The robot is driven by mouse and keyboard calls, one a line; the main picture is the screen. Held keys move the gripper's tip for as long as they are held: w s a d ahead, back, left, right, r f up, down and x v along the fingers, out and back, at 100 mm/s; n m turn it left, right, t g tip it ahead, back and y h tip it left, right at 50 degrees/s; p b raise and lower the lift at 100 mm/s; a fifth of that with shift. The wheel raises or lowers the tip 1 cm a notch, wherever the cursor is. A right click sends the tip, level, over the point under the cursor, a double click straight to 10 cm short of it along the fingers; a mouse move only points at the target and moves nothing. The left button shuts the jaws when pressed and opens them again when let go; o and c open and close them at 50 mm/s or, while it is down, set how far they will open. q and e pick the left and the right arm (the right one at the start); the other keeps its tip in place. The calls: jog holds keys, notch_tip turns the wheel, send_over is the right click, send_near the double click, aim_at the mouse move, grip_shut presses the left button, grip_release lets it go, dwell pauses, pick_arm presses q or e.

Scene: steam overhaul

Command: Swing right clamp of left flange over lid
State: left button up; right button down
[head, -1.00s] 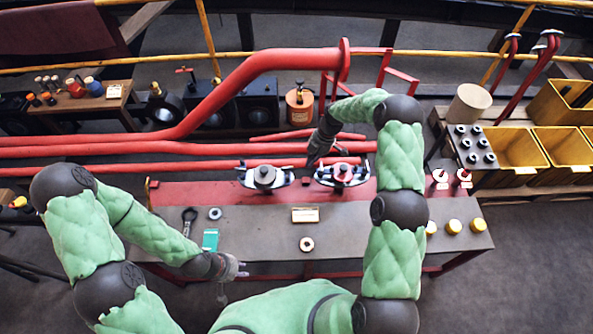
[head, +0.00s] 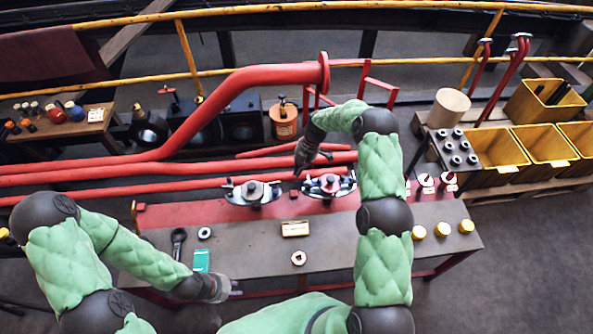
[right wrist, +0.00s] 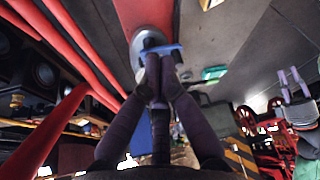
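The left flange (head: 252,192) is a pale round lid with dark clamps at its sides, on the red strip at the back of the bench. Its right clamp (head: 282,184) sticks out towards the right flange (head: 328,185). My right gripper (head: 299,172) points down between the two flanges, just behind that clamp. In the right wrist view its fingertips (right wrist: 160,66) are close together, in front of a blue bar (right wrist: 162,49) by a grey disc; contact is unclear. My left gripper (head: 232,293) is empty at the bench's front edge; the right wrist view shows its fingers apart.
The bench (head: 350,248) holds a label plate (head: 295,229), a ring (head: 298,258), a teal box (head: 201,261) and yellow caps (head: 443,229). Red pipes (head: 120,172) run behind it. Yellow bins (head: 543,145) stand at the right.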

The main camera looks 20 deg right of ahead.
jog(key=s+a+f, duration=0.1)
jog(key=a+f, duration=0.5)
jog(key=shift+s+a+f+b, duration=0.2)
jog(key=shift+b, duration=0.2)
